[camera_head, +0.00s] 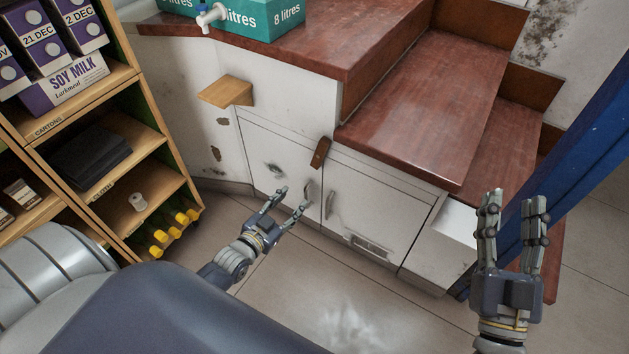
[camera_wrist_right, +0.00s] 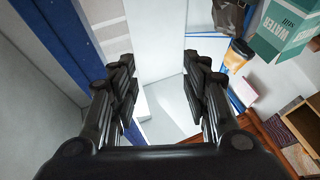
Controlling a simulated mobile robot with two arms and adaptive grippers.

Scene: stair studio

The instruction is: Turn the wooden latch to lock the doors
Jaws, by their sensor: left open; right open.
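The wooden latch (camera_head: 320,153) is a small brown block on the white cabinet front, at the top of the seam between two doors. It stands nearly upright, slightly tilted. The left door (camera_head: 268,165) and the right door (camera_head: 370,208) look shut, each with a metal handle near the seam. My left gripper (camera_head: 290,199) is open and empty, in front of the left door and below the latch. My right gripper (camera_head: 513,195) is open and empty at the right, away from the latch, beside the blue post. It also shows open in the right wrist view (camera_wrist_right: 160,92).
A wooden shelf unit (camera_head: 150,130) with milk cartons stands at the left. A small wooden ledge (camera_head: 226,91) juts from the cabinet. Red-brown steps (camera_head: 430,100) rise above the doors. A blue post (camera_head: 570,150) is at the right. The tiled floor (camera_head: 320,305) in front is clear.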

